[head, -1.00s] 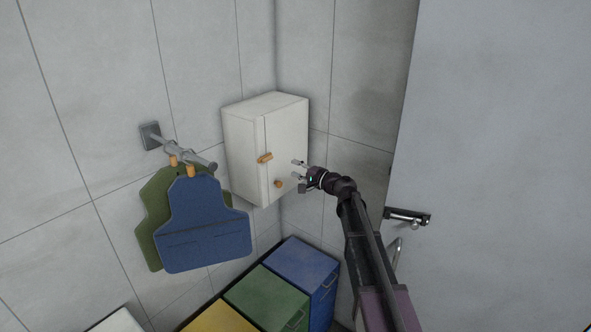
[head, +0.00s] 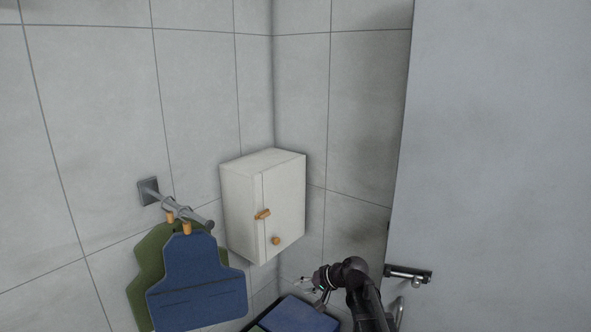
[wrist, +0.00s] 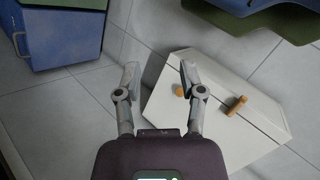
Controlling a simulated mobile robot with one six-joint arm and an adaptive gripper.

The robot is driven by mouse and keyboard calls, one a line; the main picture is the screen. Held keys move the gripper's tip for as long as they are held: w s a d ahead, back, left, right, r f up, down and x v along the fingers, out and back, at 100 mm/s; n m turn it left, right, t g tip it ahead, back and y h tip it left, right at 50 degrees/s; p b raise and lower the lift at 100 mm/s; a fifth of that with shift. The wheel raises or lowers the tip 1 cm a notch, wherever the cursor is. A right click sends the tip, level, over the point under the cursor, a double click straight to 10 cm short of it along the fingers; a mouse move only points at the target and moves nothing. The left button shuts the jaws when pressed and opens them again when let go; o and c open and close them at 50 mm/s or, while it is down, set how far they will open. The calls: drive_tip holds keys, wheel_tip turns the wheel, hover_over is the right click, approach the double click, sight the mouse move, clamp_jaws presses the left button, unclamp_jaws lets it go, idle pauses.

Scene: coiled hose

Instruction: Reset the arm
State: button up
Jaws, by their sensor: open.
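My gripper (head: 308,285) is low in the head view, below and right of the white wall cabinet. In the wrist view my gripper (wrist: 158,78) shows two fingers spread apart with nothing between them. The white cabinet (head: 285,200) hangs in the wall corner with its door closed. It has an orange latch (head: 262,214) and a round orange knob (head: 276,240). In the wrist view the cabinet (wrist: 205,125) lies beyond the right finger, with its knob (wrist: 180,91) and latch (wrist: 236,105) in sight.
A blue apron (head: 197,280) and a green one (head: 148,262) hang from a wall rail (head: 180,203) on the left. A blue box (head: 300,316) stands below my gripper. A grey door (head: 500,150) with a handle (head: 408,273) is at right.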

drive_tip(key=s+d+f+n+g+h, duration=0.1)
drive_tip(key=s+d+f+g+h, duration=0.1)
drive_tip(key=s+d, duration=0.5)
drive_tip(key=s+d+f+g+h, duration=0.2)
drive_tip(key=s+d+f+h, duration=0.3)
drive_tip(key=s, duration=0.7)
drive_tip(key=shift+s+d+n+g+h, duration=0.15)
drive_tip(key=shift+d+n+g+h, duration=0.25)
drive_tip(key=shift+d+h, duration=0.8)
